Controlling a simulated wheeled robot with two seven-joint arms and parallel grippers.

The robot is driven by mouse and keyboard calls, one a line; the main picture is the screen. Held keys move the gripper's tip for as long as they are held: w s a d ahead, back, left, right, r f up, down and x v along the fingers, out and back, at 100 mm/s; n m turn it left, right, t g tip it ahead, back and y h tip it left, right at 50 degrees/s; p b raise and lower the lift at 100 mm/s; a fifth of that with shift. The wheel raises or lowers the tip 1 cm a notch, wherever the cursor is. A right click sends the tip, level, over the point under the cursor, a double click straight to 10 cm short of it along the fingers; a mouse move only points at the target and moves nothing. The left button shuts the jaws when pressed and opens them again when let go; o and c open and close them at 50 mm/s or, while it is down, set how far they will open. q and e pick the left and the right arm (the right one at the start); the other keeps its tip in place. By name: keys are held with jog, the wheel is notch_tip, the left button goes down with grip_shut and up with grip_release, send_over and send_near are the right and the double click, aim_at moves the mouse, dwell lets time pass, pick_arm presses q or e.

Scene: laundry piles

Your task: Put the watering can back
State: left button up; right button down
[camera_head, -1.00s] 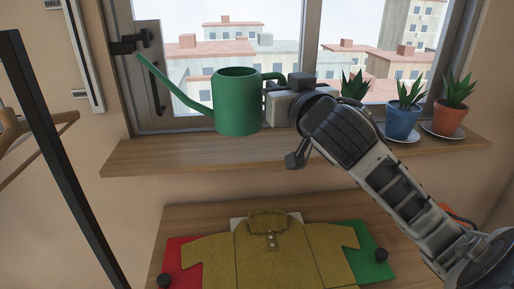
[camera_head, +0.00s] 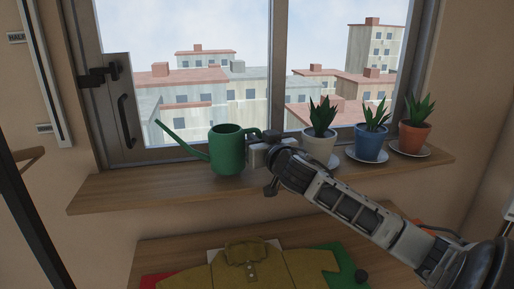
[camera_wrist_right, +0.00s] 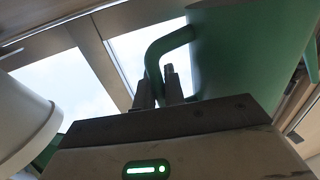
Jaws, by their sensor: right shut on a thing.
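The green watering can (camera_head: 228,152) is upright at the window sill (camera_head: 130,190), left of the potted plants, with its spout pointing left. Its base is on or just above the sill; I cannot tell which. My right gripper (camera_head: 264,139) comes from the right and is shut on the can's handle. In the right wrist view, the fingers (camera_wrist_right: 159,86) close around the green handle (camera_wrist_right: 168,42), beside the can's body (camera_wrist_right: 235,50). My left gripper is not in view.
A white pot (camera_head: 318,149), a blue pot (camera_head: 369,146) and a terracotta pot (camera_head: 413,138) with plants stand right of the can, close to my right arm. The sill's left end is clear. Below, a mustard shirt (camera_head: 250,270) lies on a wooden table (camera_head: 180,250).

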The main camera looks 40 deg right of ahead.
notch_tip(320, 180, down, 2)
jog(key=shift+f, duration=0.15)
jog(key=shift+f, duration=0.1)
jog(key=c, duration=1.5)
grip_release()
